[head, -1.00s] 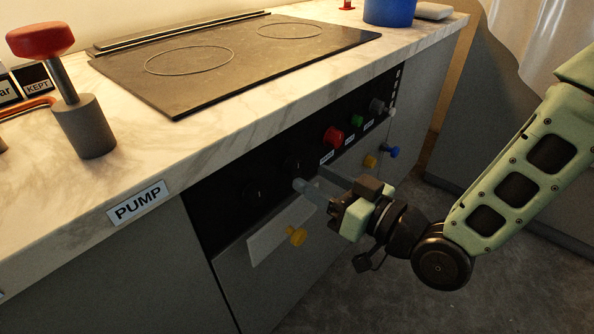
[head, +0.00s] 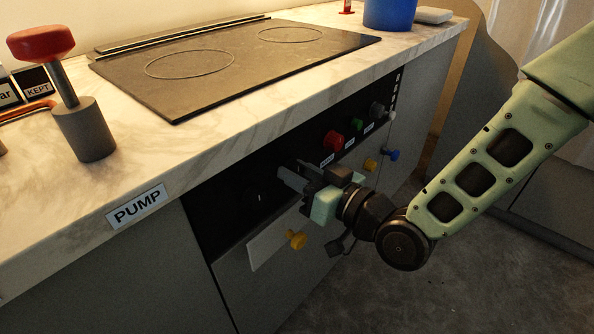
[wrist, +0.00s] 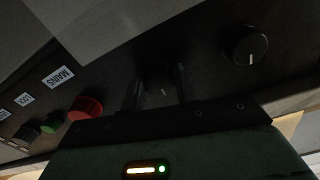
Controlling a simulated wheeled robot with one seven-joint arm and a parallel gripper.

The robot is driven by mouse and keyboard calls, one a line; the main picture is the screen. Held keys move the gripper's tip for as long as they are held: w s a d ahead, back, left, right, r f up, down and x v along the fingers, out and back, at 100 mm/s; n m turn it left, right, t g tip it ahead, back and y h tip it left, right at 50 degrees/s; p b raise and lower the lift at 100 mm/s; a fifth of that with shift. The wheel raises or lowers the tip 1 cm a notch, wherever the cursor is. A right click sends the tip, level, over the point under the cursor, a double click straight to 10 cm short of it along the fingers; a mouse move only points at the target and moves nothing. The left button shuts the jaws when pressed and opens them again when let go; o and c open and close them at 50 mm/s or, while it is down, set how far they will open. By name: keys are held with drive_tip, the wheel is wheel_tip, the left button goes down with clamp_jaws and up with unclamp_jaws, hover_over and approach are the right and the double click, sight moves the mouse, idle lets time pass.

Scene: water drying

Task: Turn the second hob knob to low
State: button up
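The hob's dark control panel shows two black knobs in the wrist view. One black knob (wrist: 160,80) lies between my gripper's (wrist: 160,92) two fingers; this appears to be the second knob. The other black knob (wrist: 245,45) stands free with a white pointer line, and it shows faintly in the head view (head: 256,192). My gripper (head: 291,174) is at the panel in the head view, fingers apart and pointing at it, and it hides the second knob there. The fingers flank the knob; contact is too dark to confirm.
A red button (head: 333,141), labelled MAINS (wrist: 58,77), and a green button (head: 356,124) sit beside the gripper. Below are yellow knobs (head: 297,240) and a blue knob (head: 391,155). The worktop edge overhangs the panel. A PUMP label (head: 137,206) is at left.

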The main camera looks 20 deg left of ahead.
drive_tip(key=shift+m, duration=0.3)
drive_tip(key=m+p, duration=0.1)
drive_tip(key=m, duration=0.2)
drive_tip(key=m+p, duration=0.1)
drive_tip(key=m, duration=0.4)
drive_tip(key=shift+m, duration=0.4)
drive_tip(key=m+p, duration=0.1)
drive_tip(key=m, duration=0.3)
drive_tip(key=shift+w+m, duration=0.1)
drive_tip(key=shift+m, duration=0.2)
drive_tip(key=shift+m+p, duration=0.45)
drive_tip(key=shift+m, duration=1.45)
drive_tip(key=o, duration=1)
